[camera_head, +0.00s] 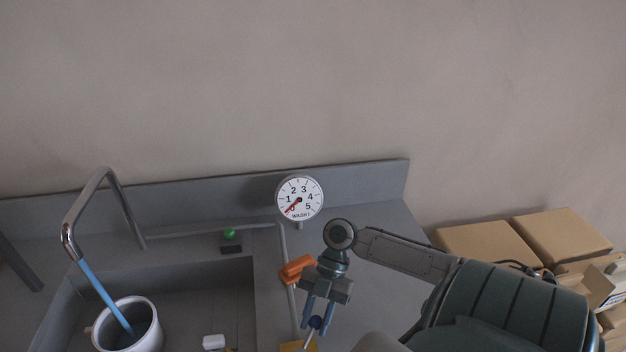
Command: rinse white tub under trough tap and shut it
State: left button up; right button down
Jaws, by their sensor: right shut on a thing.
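The white tub (154,334) stands in the grey trough (205,285) at the lower left, open end up. The bent metal tap spout (69,238) is above it, and a blue stream of water (104,294) runs from it at a slant into the tub. My right gripper (317,320) points down just right of the trough. It is shut on a blue knob (316,323) on a pale lever (309,339), above a yellow base (297,346) cut by the bottom edge. My left gripper is not in view.
A round WASH gauge (299,197) stands behind, its red needle near 0. An orange handle (297,268) sits on the pipe close to my right gripper. A green knob (230,234) is on the back ledge. A small white object (214,341) shows at the bottom. Cardboard boxes (490,247) stand right.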

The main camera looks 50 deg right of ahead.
dwell(0.4)
jog(key=c, duration=1.1)
grip_release()
jog(key=v, duration=1)
jog(key=shift+w+d+r+b, duration=0.15)
jog(key=shift+d+r+b, duration=0.15)
